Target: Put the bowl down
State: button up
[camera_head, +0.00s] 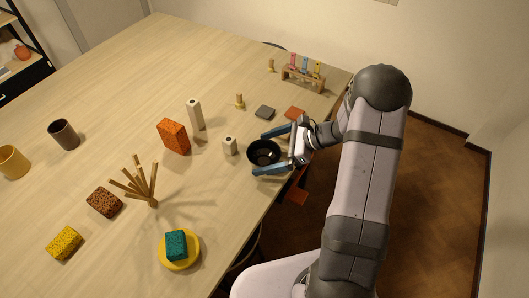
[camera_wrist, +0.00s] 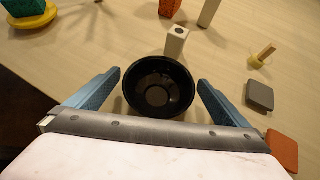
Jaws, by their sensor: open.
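The black bowl (camera_head: 263,152) sits upright on the wooden table near its right edge. It also shows between my fingers in the wrist view (camera_wrist: 158,88). My gripper (camera_head: 266,152) is open, with one blue finger on each side of the bowl. In the wrist view my gripper (camera_wrist: 160,88) has a narrow gap between each finger and the bowl's rim. The bowl looks empty, and its underside is hidden.
A small white block with a hole (camera_head: 229,146) stands just beyond the bowl. A grey tile (camera_head: 265,112) and an orange tile (camera_head: 294,113) lie nearby. An orange sponge block (camera_head: 173,136), a tall white post (camera_head: 195,114) and a test-tube rack (camera_head: 302,76) stand farther off.

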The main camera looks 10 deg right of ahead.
jog(key=b+v, duration=0.4)
jog(key=v, duration=0.7)
jog(key=s+a+f+n+g+h, duration=0.2)
jog(key=s+a+n+h, duration=0.2)
jog(key=s+n, duration=0.5)
jog(key=s+a+f+n+g+h, duration=0.2)
jog(key=s+n+h, duration=0.4)
jog(key=s+n, duration=0.3)
jog(key=a+n, duration=0.1)
jog(key=n, duration=0.3)
jog(key=shift+a+f+n, duration=0.3)
jog(key=shift+a, duration=0.1)
